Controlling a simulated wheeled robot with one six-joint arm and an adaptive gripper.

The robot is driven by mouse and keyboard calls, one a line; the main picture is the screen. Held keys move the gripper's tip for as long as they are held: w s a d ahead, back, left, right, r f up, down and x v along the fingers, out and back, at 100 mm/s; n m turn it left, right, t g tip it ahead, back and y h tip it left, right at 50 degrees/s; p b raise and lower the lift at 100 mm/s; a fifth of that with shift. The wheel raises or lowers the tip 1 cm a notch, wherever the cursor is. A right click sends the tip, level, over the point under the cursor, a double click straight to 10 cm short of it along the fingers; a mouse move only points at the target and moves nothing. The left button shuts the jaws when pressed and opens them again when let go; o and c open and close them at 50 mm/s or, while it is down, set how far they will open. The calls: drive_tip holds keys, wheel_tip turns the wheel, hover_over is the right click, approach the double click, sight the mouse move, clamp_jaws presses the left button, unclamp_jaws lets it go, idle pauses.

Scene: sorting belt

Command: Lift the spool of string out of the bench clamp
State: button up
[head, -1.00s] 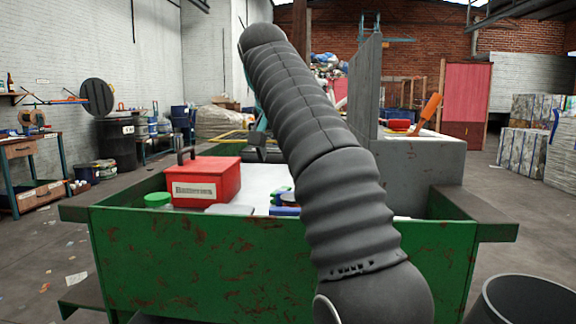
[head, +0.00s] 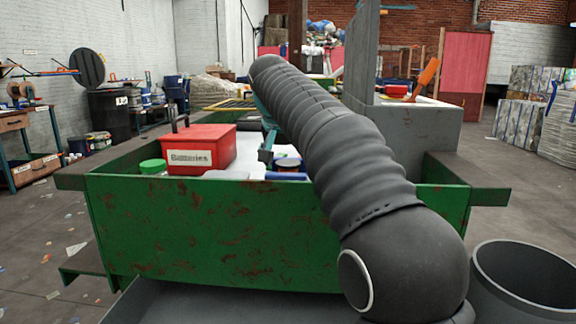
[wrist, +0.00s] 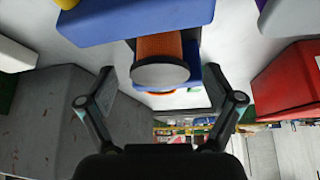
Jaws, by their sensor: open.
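The spool of string (wrist: 160,47) shows at the top middle of the wrist view, wound in orange-brown with a grey end disc facing me. Blue parts beside and behind it look like the bench clamp (wrist: 196,77); how they hold it is partly hidden. My gripper (wrist: 160,88) is open and empty, with one finger to each side of the spool's end disc in the picture. Whether the fingers reach the spool's depth I cannot tell. In the head view my arm hides the spool and most of the gripper; a teal part shows left of the arm.
A red batteries box (head: 200,150) stands left in the green-sided belt trough (head: 215,235). A blue block (wrist: 130,22) lies close beside the spool. A grey wall (head: 415,135) bounds the right.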

sight(288, 164)
drive_tip(key=shift+w+f, duration=0.3)
drive_tip(key=shift+f, duration=0.2)
drive_tip(key=c, duration=1.3)
drive_tip(key=shift+o, duration=0.2)
drive_tip(key=shift+s+r, duration=0.2)
drive_tip(key=shift+s, duration=0.3)
drive_tip(key=shift+r, duration=0.1)
drive_tip(key=shift+w+r, duration=0.15)
drive_tip(key=shift+r, duration=4)
